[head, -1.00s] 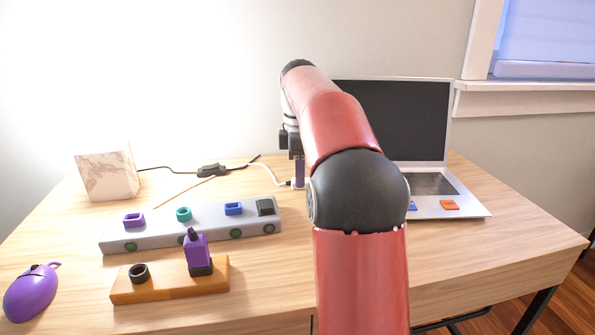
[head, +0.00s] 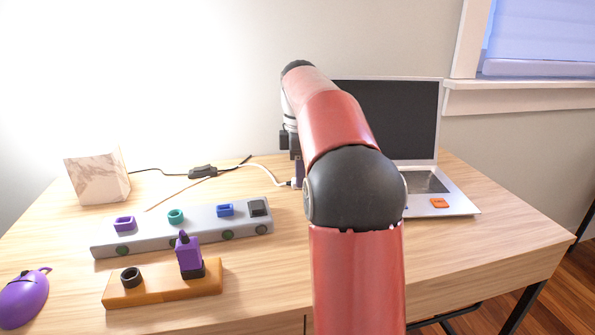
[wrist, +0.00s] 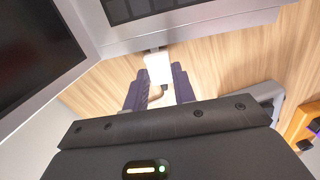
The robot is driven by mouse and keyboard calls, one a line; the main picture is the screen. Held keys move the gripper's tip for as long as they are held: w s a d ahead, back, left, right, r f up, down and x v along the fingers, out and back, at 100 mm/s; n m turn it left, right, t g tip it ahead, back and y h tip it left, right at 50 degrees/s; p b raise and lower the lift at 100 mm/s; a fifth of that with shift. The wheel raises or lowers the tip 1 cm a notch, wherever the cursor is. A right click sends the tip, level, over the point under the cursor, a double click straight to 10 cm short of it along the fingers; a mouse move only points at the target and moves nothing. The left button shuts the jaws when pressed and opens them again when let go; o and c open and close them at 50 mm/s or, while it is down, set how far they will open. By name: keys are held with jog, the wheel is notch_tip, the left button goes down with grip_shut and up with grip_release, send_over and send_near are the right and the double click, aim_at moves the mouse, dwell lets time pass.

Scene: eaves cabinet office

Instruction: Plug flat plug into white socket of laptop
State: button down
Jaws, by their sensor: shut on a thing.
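The silver laptop (head: 455,207) stands open at the back right of the desk, partly hidden behind my arm. Its side edge (wrist: 190,27) crosses the top of the wrist view. My gripper (wrist: 157,84) is shut on a white plug (wrist: 157,66) between its two purple fingers. A grey tip (wrist: 152,49) points from the plug to the laptop's side, close to its edge; I cannot tell if it touches or is inserted. The white socket is not clearly seen. In the head view my gripper (head: 297,174) is left of the laptop, at the white cable's (head: 262,172) end.
A grey block (head: 180,236) with several coloured sockets lies left of my arm. In front of it is an orange block (head: 160,291) with a black ring and a purple plug (head: 189,258). A purple mouse (head: 22,300), a marble-look block (head: 97,178) and a black cable switch (head: 203,171) are also there.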

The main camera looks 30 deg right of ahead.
jog(key=shift+s+d, duration=0.1)
jog(key=shift+d, duration=0.1)
jog(key=c, duration=1.1)
grip_release()
jog(key=shift+o, duration=0.2)
